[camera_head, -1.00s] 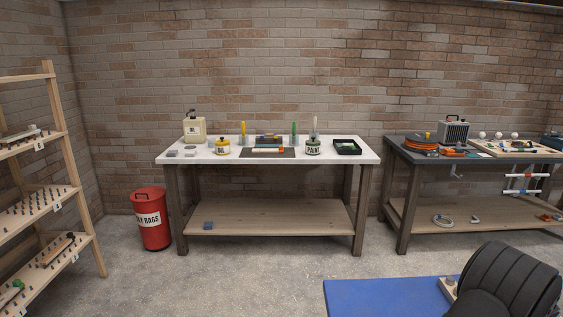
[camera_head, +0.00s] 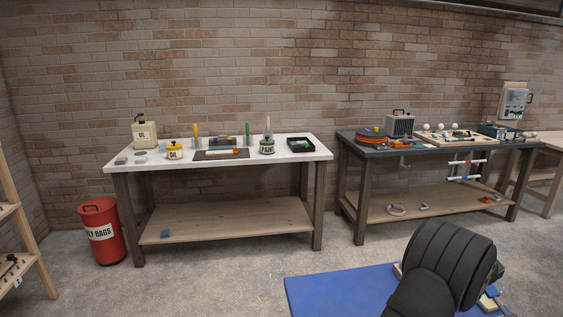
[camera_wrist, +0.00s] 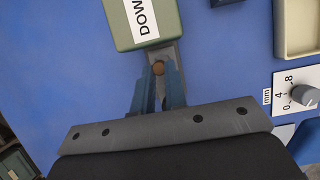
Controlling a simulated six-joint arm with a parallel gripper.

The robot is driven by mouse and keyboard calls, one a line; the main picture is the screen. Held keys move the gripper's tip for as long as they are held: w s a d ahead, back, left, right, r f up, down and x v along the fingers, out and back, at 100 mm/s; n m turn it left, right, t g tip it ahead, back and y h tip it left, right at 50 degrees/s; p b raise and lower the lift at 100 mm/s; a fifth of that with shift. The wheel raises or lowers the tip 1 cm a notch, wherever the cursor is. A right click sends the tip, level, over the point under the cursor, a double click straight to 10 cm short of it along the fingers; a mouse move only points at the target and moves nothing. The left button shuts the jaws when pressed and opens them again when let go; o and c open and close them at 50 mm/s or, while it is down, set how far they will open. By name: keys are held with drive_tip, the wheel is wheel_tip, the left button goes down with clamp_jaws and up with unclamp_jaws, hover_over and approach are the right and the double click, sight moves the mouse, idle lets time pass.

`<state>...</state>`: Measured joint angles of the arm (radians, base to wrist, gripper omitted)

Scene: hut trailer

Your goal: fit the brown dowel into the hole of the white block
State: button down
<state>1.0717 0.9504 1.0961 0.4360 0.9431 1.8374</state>
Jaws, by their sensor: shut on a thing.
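In the wrist view my gripper (camera_wrist: 158,95) is shut on the brown dowel (camera_wrist: 158,68), whose round end shows between the fingertips. A grey surface lies under the fingertips, beside a green box (camera_wrist: 125,22) with a white label reading "DOW". I cannot make out the white block with its hole in any view. In the head view my black arm hides the gripper and the dowel.
The blue work surface (camera_head: 330,295) spreads around the gripper. A beige tray (camera_wrist: 297,28) and a grey knob on a millimetre scale (camera_wrist: 300,95) are at the right of the wrist view. A white-topped bench (camera_head: 215,162) stands farther back.

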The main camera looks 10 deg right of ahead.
drive_tip(key=shift+r, duration=0.35)
drive_tip(key=shift+a, duration=0.1)
idle(0.3)
